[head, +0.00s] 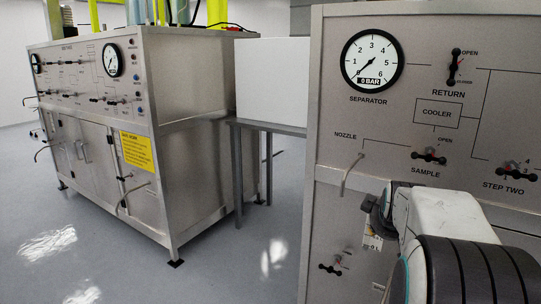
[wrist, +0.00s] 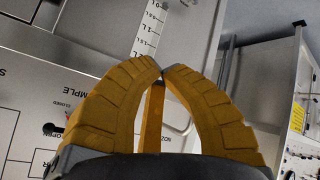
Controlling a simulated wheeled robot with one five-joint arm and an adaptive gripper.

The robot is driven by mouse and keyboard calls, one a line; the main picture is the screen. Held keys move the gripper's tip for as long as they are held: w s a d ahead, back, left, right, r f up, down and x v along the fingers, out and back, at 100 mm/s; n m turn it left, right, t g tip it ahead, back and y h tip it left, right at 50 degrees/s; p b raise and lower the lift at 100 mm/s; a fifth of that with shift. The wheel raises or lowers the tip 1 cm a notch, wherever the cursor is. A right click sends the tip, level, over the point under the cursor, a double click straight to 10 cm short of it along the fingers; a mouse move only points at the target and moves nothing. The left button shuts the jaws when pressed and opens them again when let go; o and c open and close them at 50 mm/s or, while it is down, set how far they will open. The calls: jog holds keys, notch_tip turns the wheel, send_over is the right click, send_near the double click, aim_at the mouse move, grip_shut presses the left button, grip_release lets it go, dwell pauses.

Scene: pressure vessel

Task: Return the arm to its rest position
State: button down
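My arm (head: 450,220) reaches forward at the lower right of the head view, in front of the right-hand panel. In the wrist view my gripper (wrist: 161,70) shows two curved yellow-orange fingers with their tips together. Nothing is seen held between them. An orange strip shows in the gap behind the tips. In the head view the fingers are hidden, and only a dark part near the wrist shows beside the arm. A white scale with litre marks (wrist: 154,28) lies beyond the fingertips; I cannot tell how far.
The right panel (head: 335,120) carries a separator gauge (head: 372,60) at about 0 bar, a RETURN valve (head: 454,67), a SAMPLE valve (head: 429,156) and a bent nozzle tube (head: 351,176) close to my arm. A steel cabinet (head: 200,150) stands left. Floor (head: 90,240) is clear at lower left.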

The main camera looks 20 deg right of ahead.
jog(key=s+a+r+y+p, duration=0.2)
jog(key=a+r+p, duration=0.1)
jog(key=a, duration=0.6)
jog(key=s+a+r+y+p, duration=0.15)
jog(key=a+p, duration=0.25)
jog(key=a, duration=0.4)
jog(key=s+a+r+g+y+p, duration=0.2)
jog(key=s+a+p, duration=0.6)
jog(key=s+a, duration=0.5)
jog(key=shift+s+a+r+n+g, duration=0.15)
jog(key=shift+s+r+n+g, duration=0.2)
jog(key=shift+s+g, duration=0.55)
jog(key=shift+y, duration=0.25)
